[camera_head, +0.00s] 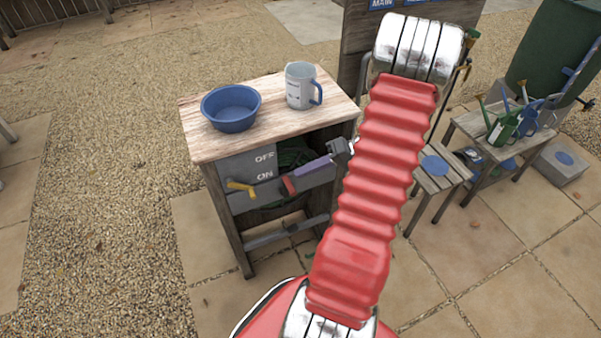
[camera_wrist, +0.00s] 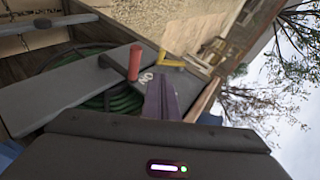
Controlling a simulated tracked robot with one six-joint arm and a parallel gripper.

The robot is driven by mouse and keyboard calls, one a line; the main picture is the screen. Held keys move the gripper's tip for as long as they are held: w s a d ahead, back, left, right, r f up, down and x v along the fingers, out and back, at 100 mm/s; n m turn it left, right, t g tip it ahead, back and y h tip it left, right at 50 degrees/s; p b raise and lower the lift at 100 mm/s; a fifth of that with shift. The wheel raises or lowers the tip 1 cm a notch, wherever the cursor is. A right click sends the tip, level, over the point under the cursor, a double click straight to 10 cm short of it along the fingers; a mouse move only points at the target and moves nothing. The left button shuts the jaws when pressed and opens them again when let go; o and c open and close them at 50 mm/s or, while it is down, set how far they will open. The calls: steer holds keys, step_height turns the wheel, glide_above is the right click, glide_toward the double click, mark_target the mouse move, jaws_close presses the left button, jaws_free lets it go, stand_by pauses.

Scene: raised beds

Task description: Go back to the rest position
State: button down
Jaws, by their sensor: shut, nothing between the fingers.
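My gripper (camera_head: 304,174) has purple fingers, shut and empty, in front of the bench's right half. The fingers also show in the wrist view (camera_wrist: 162,97), above my dark gripper body. A red handle (camera_head: 289,186) is close to the fingertips in the head view. In the wrist view the red handle (camera_wrist: 135,62) stands left of the fingers with a visible gap. A yellow lever (camera_head: 241,187) sits on a grey panel (camera_head: 236,168) marked OFF and ON, near the ON label. The yellow lever (camera_wrist: 171,61) lies beyond the fingertips in the wrist view.
The wooden bench (camera_head: 200,145) carries a blue bowl (camera_head: 231,108) and a white mug (camera_head: 300,86). A green hose (camera_wrist: 122,101) is coiled inside it. A small stool (camera_head: 437,180) and a table with watering cans (camera_head: 505,125) stand right. Gravel at left is clear.

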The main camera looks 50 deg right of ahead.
steer(key=shift+m, duration=0.3)
stand_by(0.4)
steer(key=s+a+r+m+g+h, duration=0.1)
steer(key=s+a+m+g+h, duration=0.1)
steer(key=s+a+m+g, duration=0.35)
steer(key=w+a+r+n+t+h, duration=0.1)
steer(key=a+r+n+h, duration=0.2)
steer(key=a+r+n, duration=0.3)
steer(key=a+r+n+t+h, duration=0.1)
steer(key=a+r+n+h, duration=0.2)
steer(key=a+r, duration=1.3)
steer(key=shift+w+a+r+n, duration=0.35)
steer(key=shift+a+n, duration=1.1)
steer(key=shift+a, duration=1.3)
steer(key=c, duration=2.5)
jaws_free()
steer(key=shift+c, duration=0.2)
